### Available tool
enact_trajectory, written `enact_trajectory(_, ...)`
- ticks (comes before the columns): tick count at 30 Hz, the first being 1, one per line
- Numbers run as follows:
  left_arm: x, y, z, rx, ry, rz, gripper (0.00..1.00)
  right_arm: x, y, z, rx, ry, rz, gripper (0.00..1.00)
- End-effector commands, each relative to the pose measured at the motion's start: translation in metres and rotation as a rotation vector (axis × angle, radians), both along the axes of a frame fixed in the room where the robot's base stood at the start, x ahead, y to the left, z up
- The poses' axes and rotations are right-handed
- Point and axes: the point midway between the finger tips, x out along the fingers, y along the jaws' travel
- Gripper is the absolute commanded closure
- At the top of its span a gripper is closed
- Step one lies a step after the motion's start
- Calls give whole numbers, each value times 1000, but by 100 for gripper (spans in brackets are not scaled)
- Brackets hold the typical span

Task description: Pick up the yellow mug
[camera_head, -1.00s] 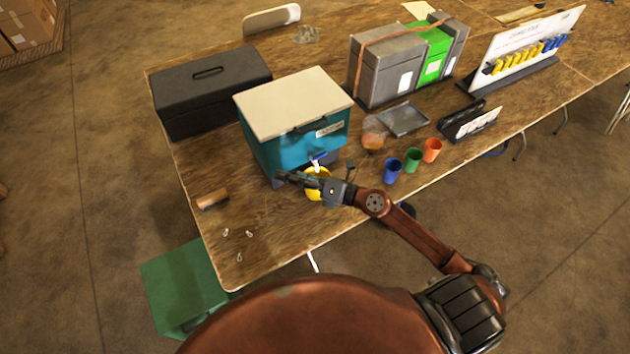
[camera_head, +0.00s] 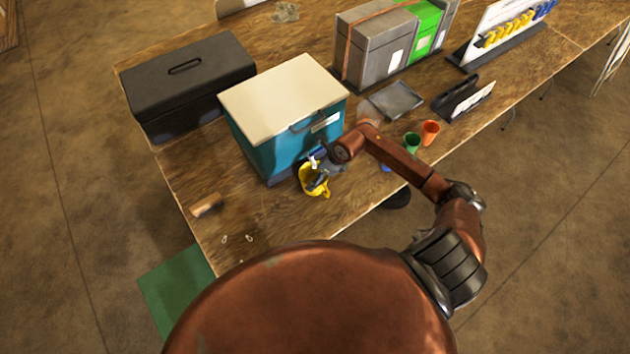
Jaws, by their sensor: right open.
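The yellow mug (camera_head: 314,190) stands on the wooden table (camera_head: 250,220), just in front of the teal cooler box (camera_head: 275,145) and below its spigot. My right gripper (camera_head: 318,178) is at the mug's upper right, pointing down over its rim. The gripper is open and hides part of the mug's top. Whether a finger is inside the mug or touches it cannot be told. My left gripper is not in view.
A black toolbox (camera_head: 185,80) stands left of the cooler. Green (camera_head: 411,142) and orange (camera_head: 430,131) cups, a mostly hidden blue cup and a grey tray (camera_head: 396,101) are to the right. A brown block (camera_head: 207,205) lies at the left table edge.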

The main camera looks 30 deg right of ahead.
Motion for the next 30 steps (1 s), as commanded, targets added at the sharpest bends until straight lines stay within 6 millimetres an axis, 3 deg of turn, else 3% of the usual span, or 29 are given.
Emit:
enact_trajectory(4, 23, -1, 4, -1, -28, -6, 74, 7, 5, -18, 4, 0, -2, 0)
enact_trajectory(9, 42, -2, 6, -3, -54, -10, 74, 10, 6, -25, 2, 0, -1, 0)
enact_trajectory(14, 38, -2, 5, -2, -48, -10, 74, 10, 6, -25, 2, -1, 0, 0)
enact_trajectory(22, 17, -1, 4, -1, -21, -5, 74, 10, 6, -25, 2, -1, 0, 19)
enact_trajectory(30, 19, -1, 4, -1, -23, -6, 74, 10, 6, -25, 2, -1, -1, 37)
